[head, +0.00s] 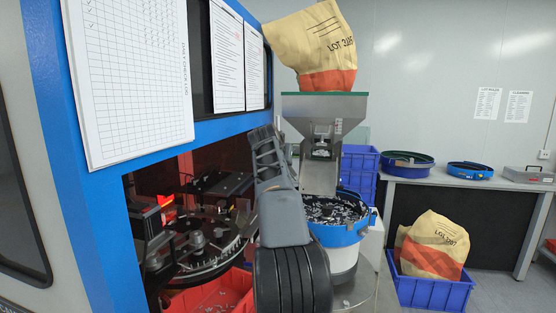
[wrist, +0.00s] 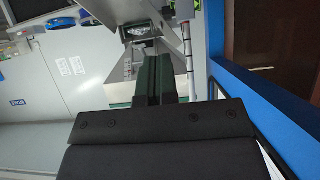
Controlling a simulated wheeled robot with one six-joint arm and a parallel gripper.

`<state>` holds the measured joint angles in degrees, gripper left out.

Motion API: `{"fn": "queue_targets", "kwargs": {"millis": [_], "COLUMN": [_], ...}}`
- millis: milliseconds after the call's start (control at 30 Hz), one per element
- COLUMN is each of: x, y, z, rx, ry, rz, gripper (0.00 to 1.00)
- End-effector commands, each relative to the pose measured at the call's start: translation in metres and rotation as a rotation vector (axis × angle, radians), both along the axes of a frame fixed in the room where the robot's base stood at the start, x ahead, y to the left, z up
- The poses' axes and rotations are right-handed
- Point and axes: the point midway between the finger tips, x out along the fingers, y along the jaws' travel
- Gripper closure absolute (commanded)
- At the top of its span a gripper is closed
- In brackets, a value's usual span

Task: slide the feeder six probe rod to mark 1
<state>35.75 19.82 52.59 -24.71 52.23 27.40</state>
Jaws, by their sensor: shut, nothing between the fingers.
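My gripper (wrist: 155,72) shows in the wrist view with its two dark fingers together and nothing between them. The fingers point towards the grey metal hopper (wrist: 118,10). A thin pale rod with dark and reddish bands (wrist: 186,42) stands just right of the fingertips, apart from them in the picture; it may be the probe rod. I cannot read any marks on it. In the head view the hopper (head: 324,109) stands above a blue-rimmed bowl feeder (head: 350,236). My arm covers the area left of the hopper there, and my fingertips and the rod cannot be made out.
A blue-framed machine (head: 95,215) with a dial inside stands close on the left. A yellow sack (head: 312,40) sits on the hopper. A grey bench (head: 440,180) with bowls is at the right, a blue crate (head: 430,292) below. Open floor lies front right.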

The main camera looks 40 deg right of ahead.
Motion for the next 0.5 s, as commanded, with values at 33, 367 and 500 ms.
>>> {"fn": "queue_targets", "kwargs": {"millis": [33, 367, 500], "x": [0.004, 0.028, 0.03], "y": [-0.008, -0.046, -0.049], "z": [-0.003, -0.038, -0.054], "rx": [0.002, 0.002, 0.0], "ry": [0.002, 0.003, 0.002], "rz": [-0.002, 0.001, 0.002], "gripper": [1.0, 1.0, 1.0]}}
